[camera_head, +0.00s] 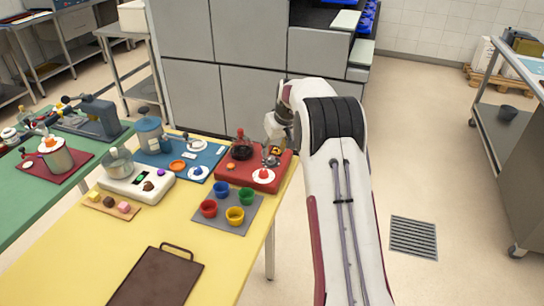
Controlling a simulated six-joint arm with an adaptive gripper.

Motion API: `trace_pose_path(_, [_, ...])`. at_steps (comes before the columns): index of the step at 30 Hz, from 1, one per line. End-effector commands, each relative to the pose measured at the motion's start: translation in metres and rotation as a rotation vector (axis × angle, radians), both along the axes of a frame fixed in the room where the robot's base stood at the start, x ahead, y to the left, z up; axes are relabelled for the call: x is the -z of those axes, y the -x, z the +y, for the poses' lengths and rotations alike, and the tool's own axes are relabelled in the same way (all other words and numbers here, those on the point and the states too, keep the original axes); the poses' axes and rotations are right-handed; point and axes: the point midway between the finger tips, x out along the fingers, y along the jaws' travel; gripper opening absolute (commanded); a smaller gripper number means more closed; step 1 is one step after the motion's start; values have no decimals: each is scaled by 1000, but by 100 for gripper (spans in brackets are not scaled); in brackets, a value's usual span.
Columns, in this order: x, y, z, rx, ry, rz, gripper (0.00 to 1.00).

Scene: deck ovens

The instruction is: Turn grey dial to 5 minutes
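A red unit (236,180) stands at the right end of the yellow table. It carries a black round part with a red top (241,150), a white disc with a red centre (263,176) and a small greyish knob-like part (271,161). The greyish part may be the grey dial, but it is too small to be sure, and no minute marks are readable. My gripper (274,138) is just above and behind the right side of this unit, partly hidden by my arm. Its fingers are too small to tell open from shut, and contact cannot be told.
A grey mat (235,228) with several coloured cups lies in front of the red unit. A blue board (180,156) and a white scale (150,192) stand left. A brown board (157,280) lies at the front. Grey cabinets (190,95) stand behind.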

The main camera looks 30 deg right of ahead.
Motion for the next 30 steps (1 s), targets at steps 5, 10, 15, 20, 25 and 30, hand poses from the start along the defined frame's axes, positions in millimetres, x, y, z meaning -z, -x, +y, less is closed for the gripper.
trace_pose_path(5, [20, -8, 0, 0, -1, 2, 39])
trace_pose_path(10, [35, -14, 1, 0, -1, 1, 39])
trace_pose_path(15, [43, -18, 1, -1, -1, -1, 39])
trace_pose_path(20, [47, -19, 1, -1, -1, 0, 39])
trace_pose_path(25, [47, -19, 0, -1, -1, 0, 39])
trace_pose_path(30, [46, -19, 0, 0, -1, 0, 15])
